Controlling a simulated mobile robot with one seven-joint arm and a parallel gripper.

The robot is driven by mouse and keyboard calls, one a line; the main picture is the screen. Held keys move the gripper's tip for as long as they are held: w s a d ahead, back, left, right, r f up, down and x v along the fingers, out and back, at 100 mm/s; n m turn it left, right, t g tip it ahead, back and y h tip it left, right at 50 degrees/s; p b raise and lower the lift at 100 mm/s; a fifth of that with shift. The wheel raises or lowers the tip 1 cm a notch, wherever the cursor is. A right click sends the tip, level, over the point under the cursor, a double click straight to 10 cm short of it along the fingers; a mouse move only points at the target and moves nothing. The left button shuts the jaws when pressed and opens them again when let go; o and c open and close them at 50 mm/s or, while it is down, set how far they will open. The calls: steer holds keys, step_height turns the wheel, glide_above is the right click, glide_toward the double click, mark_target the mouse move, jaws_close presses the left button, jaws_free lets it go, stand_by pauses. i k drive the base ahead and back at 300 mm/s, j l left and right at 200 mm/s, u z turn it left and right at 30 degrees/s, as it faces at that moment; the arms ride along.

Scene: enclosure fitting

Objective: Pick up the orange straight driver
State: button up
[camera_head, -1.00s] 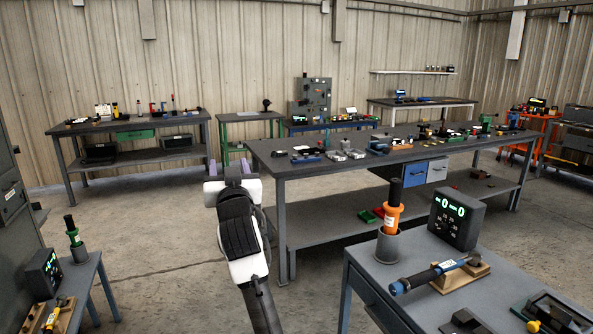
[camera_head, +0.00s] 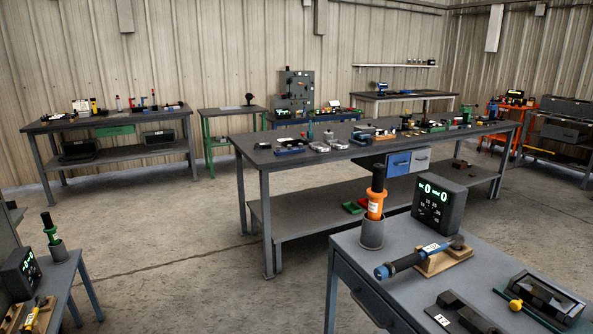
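The orange straight driver (camera_head: 375,206) stands upright on the grey-topped bench at the right front. It has a black upper end and an orange body with a pale label. Its lower end is hidden inside a grey round holder (camera_head: 371,237). My gripper is not in view, so I cannot see whether it is open or shut.
Beside the driver stand a dark box with a green display (camera_head: 438,207) and a blue-black wrench-like tool (camera_head: 415,259) on a wooden rest. A green driver (camera_head: 50,229) stands on the left bench (camera_head: 72,266). A long workbench (camera_head: 258,156) is behind; open floor (camera_head: 185,265) lies between.

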mark_target(377, 193)
steer(key=i+j+z, duration=0.1)
steer(key=z, duration=0.3)
steer(key=i+j+z, duration=0.1)
steer(key=z, duration=0.25)
steer(key=i+j+z, duration=0.15)
steer(key=z, duration=0.25)
steer(key=i+j+z, duration=0.1)
steer(key=j, duration=0.2)
steer(key=i+j+z, duration=0.1)
steer(key=j, duration=0.25)
steer(key=i+j+z, duration=0.15)
steer(key=j, duration=0.2)
steer(key=i+j, duration=0.15)
steer(key=j, duration=0.25)
steer(key=i+j, duration=0.15)
steer(key=j, duration=0.2)
steer(key=i+l, duration=0.25)
steer(key=i, duration=0.25)
